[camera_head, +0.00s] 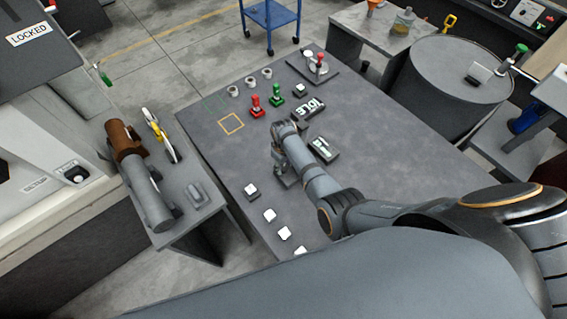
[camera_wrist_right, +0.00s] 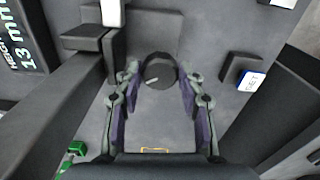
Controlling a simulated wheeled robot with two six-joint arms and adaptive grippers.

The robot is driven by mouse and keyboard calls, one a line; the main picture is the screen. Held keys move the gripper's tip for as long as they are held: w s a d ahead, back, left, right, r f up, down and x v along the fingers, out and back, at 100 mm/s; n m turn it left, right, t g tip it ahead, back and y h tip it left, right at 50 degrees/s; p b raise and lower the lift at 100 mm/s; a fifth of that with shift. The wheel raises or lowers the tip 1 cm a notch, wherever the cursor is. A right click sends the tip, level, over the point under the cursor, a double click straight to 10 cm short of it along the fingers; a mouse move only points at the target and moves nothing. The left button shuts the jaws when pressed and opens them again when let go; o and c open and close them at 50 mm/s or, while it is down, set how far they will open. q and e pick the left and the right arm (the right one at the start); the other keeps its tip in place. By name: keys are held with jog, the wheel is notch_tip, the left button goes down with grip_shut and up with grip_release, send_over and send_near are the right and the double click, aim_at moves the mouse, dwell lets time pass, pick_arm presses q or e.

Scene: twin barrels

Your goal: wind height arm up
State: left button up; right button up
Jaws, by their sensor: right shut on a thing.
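My left gripper is in neither view.
Several white-topped buttons (camera_head: 251,190) line the bench's near left edge. An IDLE display (camera_head: 309,110), a red handle (camera_head: 254,106) and a green one (camera_head: 276,94) stand farther back. A side table (camera_head: 185,185) holds a grey cylinder. A drum (camera_head: 448,75) stands at right.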

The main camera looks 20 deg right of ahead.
jog(key=m+p, duration=0.1)
jog(key=m, duration=0.4)
jog(key=shift+m, duration=0.3)
jog(key=m+p, duration=0.1)
jog(key=m, duration=0.4)
jog(key=m+p, duration=0.1)
jog(key=m, duration=1)
jog(key=shift+m, duration=0.4)
jog(key=o, duration=1.2)
